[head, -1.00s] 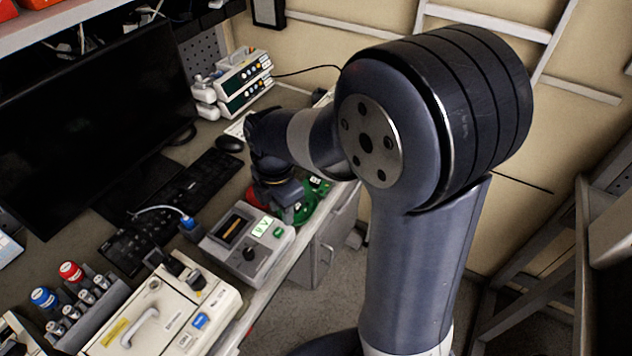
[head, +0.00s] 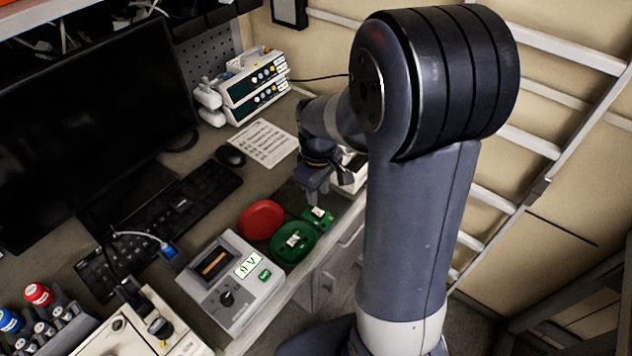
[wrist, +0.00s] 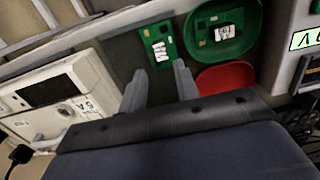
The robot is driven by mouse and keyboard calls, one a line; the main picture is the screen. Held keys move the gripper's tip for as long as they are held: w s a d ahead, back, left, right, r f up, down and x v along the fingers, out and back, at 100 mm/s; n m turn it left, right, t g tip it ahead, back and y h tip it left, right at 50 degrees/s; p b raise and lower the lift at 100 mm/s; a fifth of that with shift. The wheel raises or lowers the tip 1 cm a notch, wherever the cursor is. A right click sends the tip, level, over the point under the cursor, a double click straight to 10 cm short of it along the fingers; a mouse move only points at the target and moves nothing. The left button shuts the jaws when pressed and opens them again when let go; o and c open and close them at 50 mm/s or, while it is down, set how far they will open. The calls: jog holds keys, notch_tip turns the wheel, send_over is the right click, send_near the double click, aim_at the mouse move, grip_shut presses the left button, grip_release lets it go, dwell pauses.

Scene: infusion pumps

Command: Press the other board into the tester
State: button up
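The tester (head: 232,302) is a grey box with a slot, a black knob and a lit "9 V" display, on the bench in the head view. One green board with a white label (head: 293,240) lies in the green dish (head: 287,259). Another green board (head: 318,216) lies on the bench beside that dish; the wrist view also shows it (wrist: 161,44) just beyond my fingertips. My gripper (head: 315,198) points down near this board. In the wrist view my gripper (wrist: 158,80) has its fingers apart with nothing between them.
An empty red dish (head: 261,219) stands beside the green dish. A white device (wrist: 62,100) sits close to my gripper on the other side. Keyboard (head: 190,205), mouse (head: 231,156), paper sheet (head: 259,143) and stacked pumps (head: 250,82) lie behind. The bench front edge is close.

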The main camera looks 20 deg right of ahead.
aim_at(318, 211)
notch_tip(318, 211, down, 7)
jog(key=b, duration=0.5)
jog(key=shift+f, duration=0.15)
jog(key=shift+c, duration=0.3)
grip_shut()
jog(key=shift+r+p, duration=1.85)
jog(key=shift+r, duration=0.75)
